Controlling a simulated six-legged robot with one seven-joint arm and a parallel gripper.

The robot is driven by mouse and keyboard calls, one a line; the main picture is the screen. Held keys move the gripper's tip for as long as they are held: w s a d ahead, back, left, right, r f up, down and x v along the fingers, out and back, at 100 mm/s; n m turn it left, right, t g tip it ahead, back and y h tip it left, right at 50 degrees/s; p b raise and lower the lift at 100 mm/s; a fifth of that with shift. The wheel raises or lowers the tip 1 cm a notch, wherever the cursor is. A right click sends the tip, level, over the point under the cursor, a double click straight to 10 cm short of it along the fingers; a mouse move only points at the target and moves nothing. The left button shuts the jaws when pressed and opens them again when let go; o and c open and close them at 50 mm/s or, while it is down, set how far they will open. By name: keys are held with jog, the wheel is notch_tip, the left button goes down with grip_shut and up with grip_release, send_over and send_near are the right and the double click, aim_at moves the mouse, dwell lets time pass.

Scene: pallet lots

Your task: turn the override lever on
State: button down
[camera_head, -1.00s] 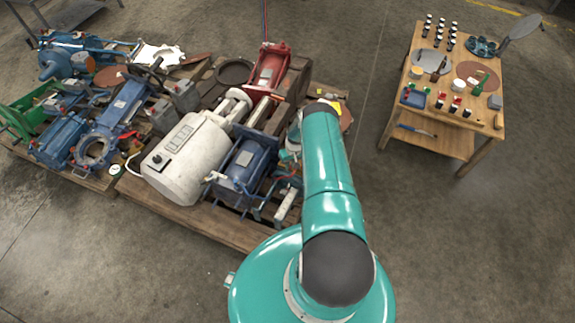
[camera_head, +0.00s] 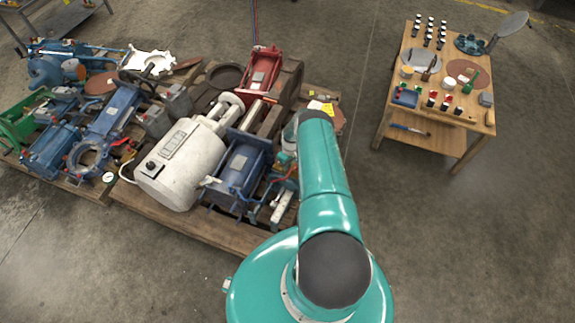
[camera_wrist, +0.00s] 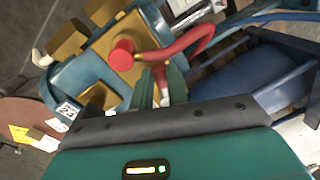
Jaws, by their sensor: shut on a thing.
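In the wrist view a blue and brass valve-like unit (camera_wrist: 75,85) fills the upper left, with a round red knob (camera_wrist: 122,56) on top. A curved red handle or hose (camera_wrist: 195,40) runs from beside the knob to the upper right. My gripper (camera_wrist: 161,84) is beside the knob, its green fingers closed on a narrow reddish and pale piece between them. This piece looks like the override lever, but the fingers hide most of it. In the head view my arm hides the gripper, at the right end of the near pallet.
A blue motor (camera_head: 240,168) and a cream cylinder (camera_head: 182,165) lie on the wooden pallet (camera_head: 180,215) left of my arm. A red machine part (camera_head: 262,70) is behind them. A wooden table (camera_head: 448,115) with small items stands to the right, with clear floor between.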

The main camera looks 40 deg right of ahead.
jog(key=c, duration=1.4)
grip_release()
jog(key=shift+o, duration=0.2)
jog(key=shift+r, duration=0.1)
notch_tip(320, 180, up, 14)
jog(key=d, duration=0.1)
jog(key=shift+d+f, duration=0.2)
jog(key=shift+d, duration=0.1)
jog(key=shift+w, duration=0.1)
